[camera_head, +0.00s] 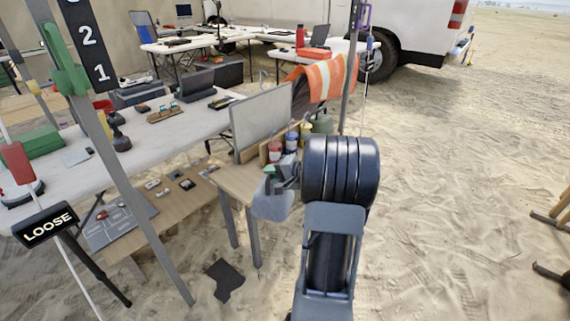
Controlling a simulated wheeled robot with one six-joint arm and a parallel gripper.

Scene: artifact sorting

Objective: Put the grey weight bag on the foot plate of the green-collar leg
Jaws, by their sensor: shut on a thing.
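My gripper (272,184) is shut on the grey weight bag (273,205), a pale blue-grey lump hanging below the jaws. The bag is in the air beside the small wooden table, with its lower end free. The green-collar leg (135,200) is a slanted grey pole at left, with its green collar (65,70) near the top. Its lower end reaches the sand left of and below the bag. A flat dark piece (225,280) lies on the sand right of that end. I cannot tell whether it is the foot plate.
A long white table (190,122) and a low wooden shelf (155,222) stand behind the leg. A "LOOSE" sign (48,225) and a red-marked line (17,163) are at far left. The small wooden table (236,184) is near the bag. Open sand (450,200) lies right.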

